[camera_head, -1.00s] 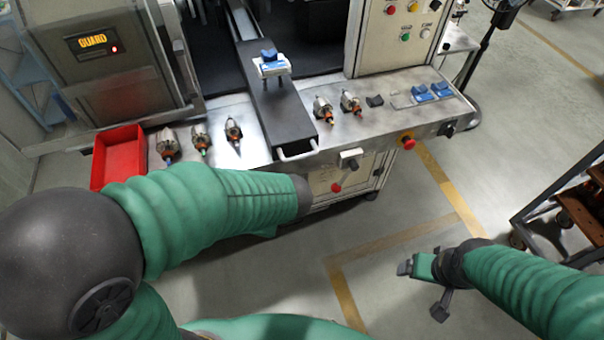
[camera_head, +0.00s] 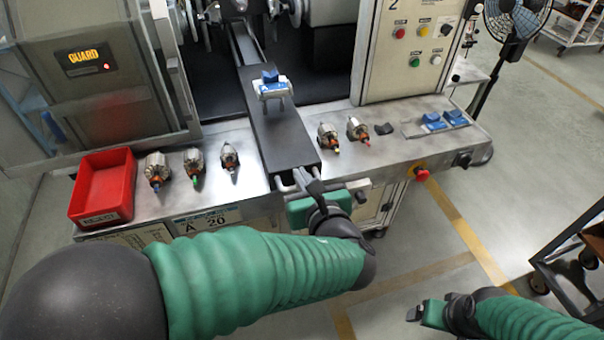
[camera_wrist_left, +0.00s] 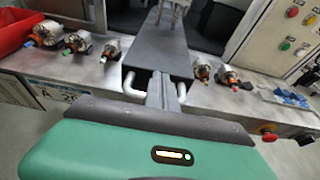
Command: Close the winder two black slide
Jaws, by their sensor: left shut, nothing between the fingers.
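The black slide (camera_head: 272,125) is a long dark plate pulled out toward me across the steel bench. A metal handle (camera_head: 288,184) sits at its front end, and its two bent ends also show in the left wrist view (camera_wrist_left: 129,83). A blue and white fixture (camera_head: 271,86) stands on the slide. My left gripper (camera_head: 308,183) is shut and empty, its fingers at the slide's front end between the handle's two ends; I cannot tell if they touch. My right gripper (camera_head: 418,311) is low at the right, away from the bench; its jaw state is unclear.
A red bin (camera_head: 103,188) and several armatures (camera_head: 194,168) stand on the bench left of the slide. Two more armatures (camera_head: 328,136) and blue pieces (camera_head: 443,121) lie to its right. A red button (camera_head: 421,174) sticks out from the bench front.

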